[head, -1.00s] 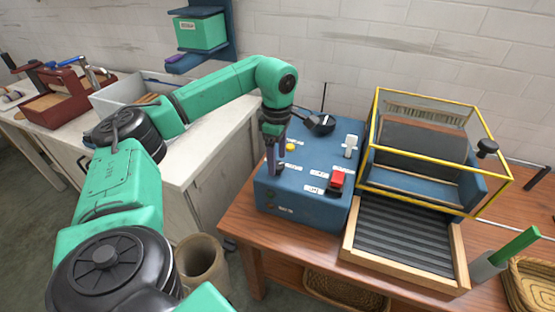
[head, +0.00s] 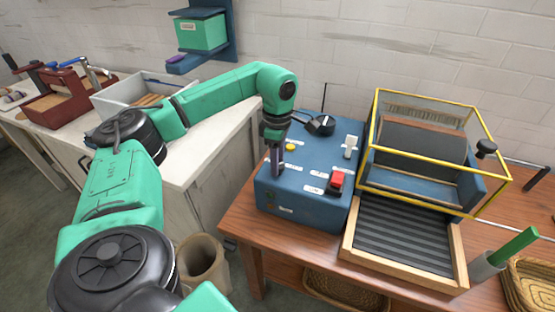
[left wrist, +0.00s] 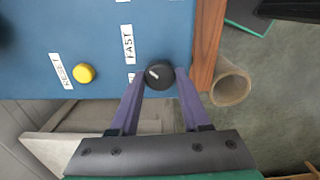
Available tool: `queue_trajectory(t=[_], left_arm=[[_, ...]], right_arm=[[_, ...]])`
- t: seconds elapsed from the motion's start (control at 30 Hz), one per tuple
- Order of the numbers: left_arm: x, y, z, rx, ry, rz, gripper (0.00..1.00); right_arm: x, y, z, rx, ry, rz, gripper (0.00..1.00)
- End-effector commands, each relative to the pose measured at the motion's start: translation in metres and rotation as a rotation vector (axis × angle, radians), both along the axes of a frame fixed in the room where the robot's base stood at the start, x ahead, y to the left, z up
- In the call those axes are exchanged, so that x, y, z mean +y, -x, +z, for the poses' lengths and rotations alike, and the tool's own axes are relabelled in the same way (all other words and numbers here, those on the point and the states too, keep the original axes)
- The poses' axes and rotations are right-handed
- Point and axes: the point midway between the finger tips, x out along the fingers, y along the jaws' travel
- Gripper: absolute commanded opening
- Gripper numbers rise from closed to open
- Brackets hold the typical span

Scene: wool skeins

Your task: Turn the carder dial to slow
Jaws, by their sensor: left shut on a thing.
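The carder's blue control box (head: 310,212) stands on the wooden table. Its black dial (left wrist: 159,74) with a white pointer mark shows in the left wrist view, the mark toward the left of that picture. My left gripper (head: 275,168) points down at the box's near left corner. In the left wrist view its purple fingers (left wrist: 159,88) are closed on the dial from both sides. A FAST label (left wrist: 128,44) lies beside the dial; another label nearby is mostly hidden by a finger. In the head view the dial is hidden by the gripper. My right gripper is not in view.
On the box are a yellow button (head: 291,147) by a RESET label (left wrist: 60,71), a red switch (head: 337,181), a white lever (head: 350,146) and a black knob (head: 320,124). The yellow-framed guard (head: 408,195) stands to the right. A bin (head: 203,262) stands on the floor.

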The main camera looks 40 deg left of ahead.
Motion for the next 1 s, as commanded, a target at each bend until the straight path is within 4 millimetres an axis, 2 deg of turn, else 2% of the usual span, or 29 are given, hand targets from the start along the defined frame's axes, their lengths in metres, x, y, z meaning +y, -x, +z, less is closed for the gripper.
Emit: queue_trajectory(t=[0.27, 1.0], left_arm=[[-0.001, -0.001, 0.003, -0.002, 0.002, 0.185, 0.0], [0.0, -0.002, 0.004, -0.006, 0.004, 0.886, 0.0]], right_arm=[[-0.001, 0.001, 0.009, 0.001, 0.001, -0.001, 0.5], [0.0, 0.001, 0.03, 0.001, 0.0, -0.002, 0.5]])
